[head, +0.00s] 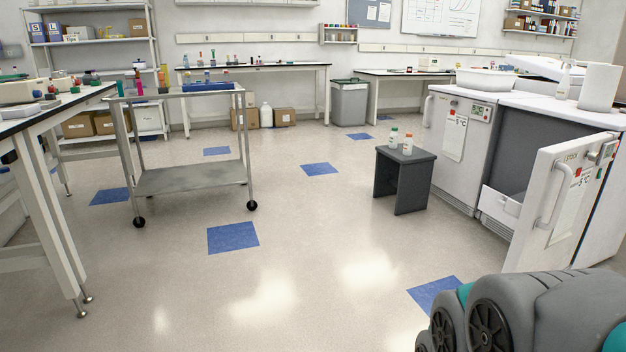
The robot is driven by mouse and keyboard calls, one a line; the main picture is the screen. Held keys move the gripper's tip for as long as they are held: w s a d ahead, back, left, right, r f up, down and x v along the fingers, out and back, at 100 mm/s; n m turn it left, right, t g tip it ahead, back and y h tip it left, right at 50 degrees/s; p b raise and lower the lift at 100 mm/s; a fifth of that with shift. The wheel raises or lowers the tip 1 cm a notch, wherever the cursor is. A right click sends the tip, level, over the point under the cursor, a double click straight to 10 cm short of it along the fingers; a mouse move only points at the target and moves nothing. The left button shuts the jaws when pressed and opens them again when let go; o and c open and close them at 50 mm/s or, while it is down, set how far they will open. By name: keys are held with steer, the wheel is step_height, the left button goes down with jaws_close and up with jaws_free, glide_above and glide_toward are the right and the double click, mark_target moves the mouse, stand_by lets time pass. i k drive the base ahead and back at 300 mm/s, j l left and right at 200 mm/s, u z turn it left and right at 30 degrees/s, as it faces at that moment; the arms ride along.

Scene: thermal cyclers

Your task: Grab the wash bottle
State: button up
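A slim white bottle (564,82) with a narrow top stands upright on the white counter above the cabinets at the right, beside a white cylinder (598,88). It looks like a wash bottle, but it is too small to be sure. Two small white bottles stand on a dark grey stool (399,159), one with a green cap (393,138) and one with an orange cap (408,144). Part of my arm shows at the lower right. My gripper is out of view.
An open white cabinet door (560,205) juts into the floor at the right. A steel cart (190,180) stands at the left, near a bench (50,150). The middle floor is clear. A grey bin (350,105) stands at the back.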

mark_target(408, 145)
steer(key=i+j+u, duration=0.4)
steer(key=i, duration=0.55)
steer(key=i+j+u, duration=0.1)
steer(key=i+u, duration=0.3)
steer(key=i, duration=0.6)
steer(key=i+j+z, duration=0.1)
steer(key=i+z, duration=0.35)
steer(key=i+j+z, duration=0.3)
steer(key=i+z, duration=0.15)
steer(key=i+j+z, duration=0.9)
steer(key=j, duration=0.15)
steer(key=i+j+z, duration=0.15)
steer(key=j+z, duration=0.3)
steer(key=j, duration=0.2)
steer(key=i+j+z, duration=0.15)
steer(key=j+z, duration=0.25)
steer(key=j, duration=0.3)
